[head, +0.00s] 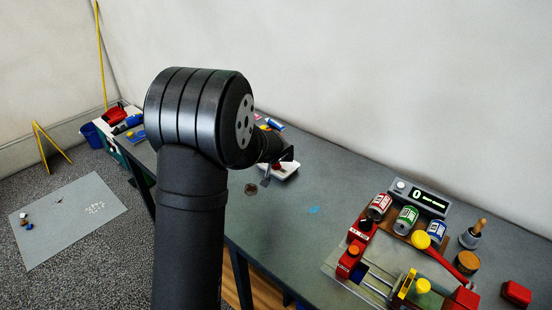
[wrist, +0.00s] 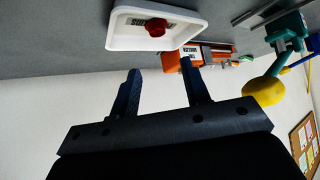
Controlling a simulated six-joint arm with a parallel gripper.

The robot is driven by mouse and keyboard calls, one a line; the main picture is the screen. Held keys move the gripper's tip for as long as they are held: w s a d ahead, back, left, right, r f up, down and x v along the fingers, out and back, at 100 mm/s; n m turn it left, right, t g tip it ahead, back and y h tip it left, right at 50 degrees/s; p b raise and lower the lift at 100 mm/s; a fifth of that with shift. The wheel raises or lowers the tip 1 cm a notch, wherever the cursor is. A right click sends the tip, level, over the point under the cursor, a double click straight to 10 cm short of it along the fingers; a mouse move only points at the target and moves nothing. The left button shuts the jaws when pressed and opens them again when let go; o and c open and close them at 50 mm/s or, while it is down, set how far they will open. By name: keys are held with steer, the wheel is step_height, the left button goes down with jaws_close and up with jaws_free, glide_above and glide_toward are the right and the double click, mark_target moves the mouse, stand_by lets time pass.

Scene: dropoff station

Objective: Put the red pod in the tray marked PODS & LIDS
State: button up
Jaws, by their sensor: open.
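The red pod (wrist: 156,27) is inside a shallow white tray (wrist: 122,36), over the dark lettering on its floor. The pod covers part of that lettering, so I cannot read the whole marking. My gripper (wrist: 163,80) is open with nothing between its two dark fingers, apart from the pod and the tray. In the head view, my gripper (head: 277,167) is at the tray (head: 288,171) on the far part of the bench, partly covered by my arm.
An orange box (wrist: 182,58) stands beside the tray, with a yellow ball-shaped thing (wrist: 263,91) farther right. The grey bench (head: 300,240) has a clear middle. At its right are several cans (head: 406,219), a counter display (head: 430,199) and a red fixture (head: 351,258).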

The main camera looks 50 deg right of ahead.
mark_target(277, 165)
steer(key=shift+v, duration=1.3)
steer(key=x, duration=1.2)
steer(key=shift+w+f, duration=0.1)
steer(key=shift+f, duration=0.1)
steer(key=shift+r, duration=0.5)
